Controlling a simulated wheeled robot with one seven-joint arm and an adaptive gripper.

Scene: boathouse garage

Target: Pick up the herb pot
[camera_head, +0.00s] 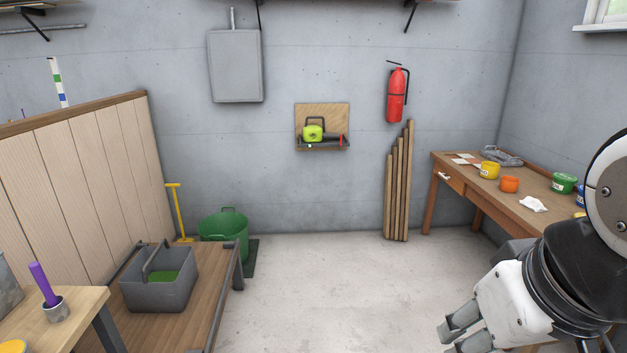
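I cannot pick out a plant with leaves that is clearly a herb pot. A blue one is partly hidden behind my arm. My gripper (456,336) is at the lower right, in front of the bench and well apart from these pots. Its two grey fingers look spread, with nothing seen between them; the lower one is partly cut off by the picture's bottom edge.
A grey handled crate (157,294) with something green inside stands on a low wooden table at the left. A small cup with a purple stick (43,285) stands nearer. A green tub (222,227) and leaning planks (399,188) line the back wall. The middle floor is clear.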

